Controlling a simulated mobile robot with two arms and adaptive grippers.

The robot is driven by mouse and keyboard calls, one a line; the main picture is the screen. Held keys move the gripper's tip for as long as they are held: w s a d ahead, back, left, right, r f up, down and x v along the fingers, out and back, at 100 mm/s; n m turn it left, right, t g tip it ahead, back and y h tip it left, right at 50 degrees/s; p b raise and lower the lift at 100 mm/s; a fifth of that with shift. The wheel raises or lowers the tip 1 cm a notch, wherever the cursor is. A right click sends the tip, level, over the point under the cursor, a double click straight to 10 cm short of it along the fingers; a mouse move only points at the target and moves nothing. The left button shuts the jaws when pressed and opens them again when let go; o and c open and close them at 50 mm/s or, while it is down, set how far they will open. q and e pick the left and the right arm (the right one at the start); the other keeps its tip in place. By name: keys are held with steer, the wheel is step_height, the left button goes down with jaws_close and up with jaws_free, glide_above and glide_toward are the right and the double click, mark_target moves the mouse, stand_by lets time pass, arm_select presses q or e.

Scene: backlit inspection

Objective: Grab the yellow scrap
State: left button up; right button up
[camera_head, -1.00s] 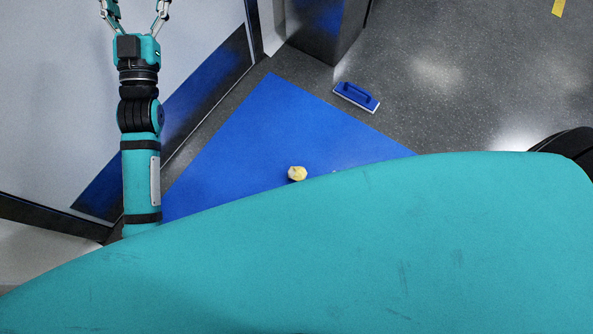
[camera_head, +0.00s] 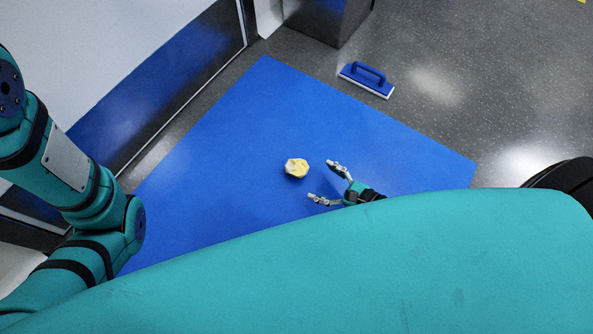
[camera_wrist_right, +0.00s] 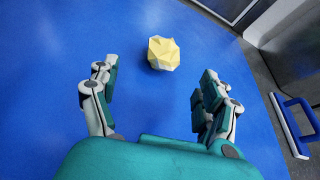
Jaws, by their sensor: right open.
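The yellow scrap (camera_head: 296,168) is a small crumpled pale-yellow lump lying on the blue mat (camera_head: 230,130) in the head view. My right gripper (camera_head: 322,180) is open and empty, just right of and below the scrap, with its fingers pointing toward it. In the right wrist view the scrap (camera_wrist_right: 163,53) lies beyond the fingertips of the right gripper (camera_wrist_right: 157,85), about midway between them and not touching them. My left arm stands at the left of the head view; its gripper is out of the picture.
A blue-handled float with a pale base (camera_head: 367,79) lies on the grey speckled floor beyond the mat, and also shows in the right wrist view (camera_wrist_right: 291,122). A wall with a blue band (camera_head: 150,95) runs along the left. The mat around the scrap is clear.

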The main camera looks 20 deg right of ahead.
mark_target(304, 172)
steer(key=b+x, duration=0.2)
steer(key=x, duration=0.5)
steer(key=b+x, duration=0.1)
steer(key=x, duration=0.1)
steer(key=b+x, duration=0.1)
steer(key=x, duration=0.2)
steer(key=shift+w+r, duration=0.15)
steer(key=shift+w, duration=0.15)
steer(key=shift+c, duration=0.4)
steer(key=c, duration=0.8)
steer(key=shift+o, duration=0.2)
